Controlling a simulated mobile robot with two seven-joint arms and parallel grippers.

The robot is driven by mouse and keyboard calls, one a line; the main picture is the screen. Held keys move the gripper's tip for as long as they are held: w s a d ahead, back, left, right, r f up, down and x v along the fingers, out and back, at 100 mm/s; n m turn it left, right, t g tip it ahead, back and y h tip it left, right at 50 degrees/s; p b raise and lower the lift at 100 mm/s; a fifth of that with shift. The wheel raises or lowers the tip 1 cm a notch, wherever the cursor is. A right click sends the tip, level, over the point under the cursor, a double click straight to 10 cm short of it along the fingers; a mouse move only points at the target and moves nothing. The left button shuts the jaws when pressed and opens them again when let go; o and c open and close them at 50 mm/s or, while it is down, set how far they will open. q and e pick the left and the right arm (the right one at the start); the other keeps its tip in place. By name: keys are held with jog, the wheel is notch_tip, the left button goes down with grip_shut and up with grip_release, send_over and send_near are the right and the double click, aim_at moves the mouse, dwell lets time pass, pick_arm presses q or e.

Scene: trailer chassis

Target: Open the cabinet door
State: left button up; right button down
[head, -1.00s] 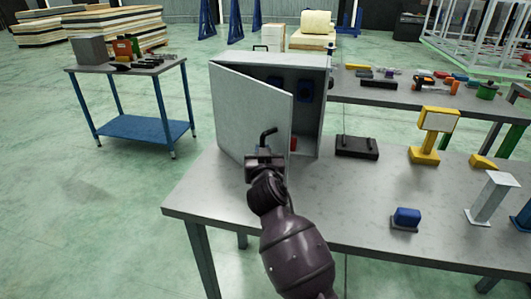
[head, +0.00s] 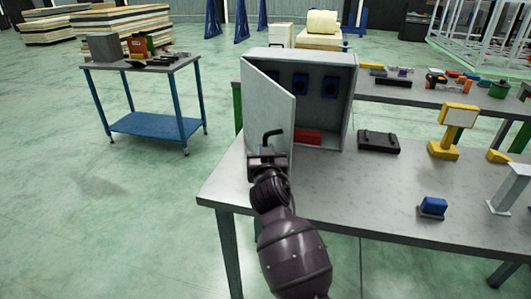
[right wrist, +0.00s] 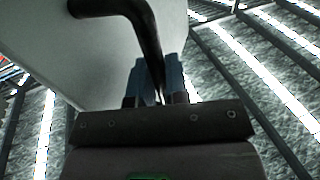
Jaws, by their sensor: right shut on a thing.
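The grey cabinet (head: 341,100) stands on the metal table's left end. Its door (head: 268,105) is hinged at the left and stands well open, so the inside shows. A black bent handle (head: 272,133) sticks out from the door's face. My right gripper (head: 267,153) is at the handle in the head view. In the right wrist view the fingers (right wrist: 155,82) are closed around the lower part of the black handle (right wrist: 140,22), with the pale door panel (right wrist: 90,60) behind it. My left gripper is not in view.
Inside the cabinet are blue parts (head: 301,84) and a red box (head: 308,137). A black case (head: 378,141), a yellow stand (head: 444,150) and a blue block (head: 433,206) are on the table (head: 350,200). Open floor lies left of the table.

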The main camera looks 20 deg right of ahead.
jog(key=shift+a, duration=0.55)
jog(key=c, duration=1.1)
grip_release()
jog(key=shift+c, duration=0.2)
jog(key=shift+s, duration=0.15)
